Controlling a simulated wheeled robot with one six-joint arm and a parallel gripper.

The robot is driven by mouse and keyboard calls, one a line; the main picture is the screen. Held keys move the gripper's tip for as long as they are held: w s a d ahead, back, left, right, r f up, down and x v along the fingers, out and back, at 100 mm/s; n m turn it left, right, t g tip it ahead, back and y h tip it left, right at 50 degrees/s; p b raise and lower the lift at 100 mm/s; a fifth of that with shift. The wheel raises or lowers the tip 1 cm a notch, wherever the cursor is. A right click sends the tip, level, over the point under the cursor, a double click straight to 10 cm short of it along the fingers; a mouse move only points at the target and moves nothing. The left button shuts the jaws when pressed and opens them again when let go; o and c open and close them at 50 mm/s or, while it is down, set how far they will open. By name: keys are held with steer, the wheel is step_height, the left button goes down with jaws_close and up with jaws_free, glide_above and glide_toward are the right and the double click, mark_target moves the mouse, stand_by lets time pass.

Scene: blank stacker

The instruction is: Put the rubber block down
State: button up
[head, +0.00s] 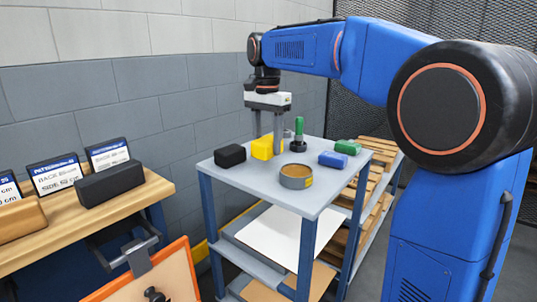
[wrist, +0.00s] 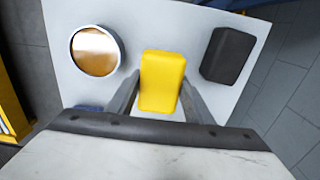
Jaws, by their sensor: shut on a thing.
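A yellow block (head: 263,147) is between the two fingers of my gripper (head: 268,143), at the grey table (head: 235,180). In the wrist view my gripper (wrist: 160,88) is shut on the yellow block (wrist: 163,75), with a finger along each side. The block is at or just above the tabletop; I cannot tell whether its underside touches. A black block (head: 230,155) lies on the table to its left; in the wrist view the black block (wrist: 229,54) is at the right. No label shows which block is rubber.
A round tin (head: 296,177), blue block (head: 333,159), green block (head: 348,147) and green-handled tool (head: 299,132) share the table. A wooden bench (head: 60,235) at left holds another black block (head: 110,183), a brown block (head: 20,218) and labelled boxes. A pallet stack (head: 378,165) stands behind at right.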

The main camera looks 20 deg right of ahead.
mark_target(267, 139)
steer(key=shift+f, duration=1.95)
steer(key=shift+f, duration=0.1)
steer(key=o, duration=1.3)
step_height(267, 139, up, 12)
steer(key=shift+r, duration=0.1)
steer(key=shift+s, duration=0.1)
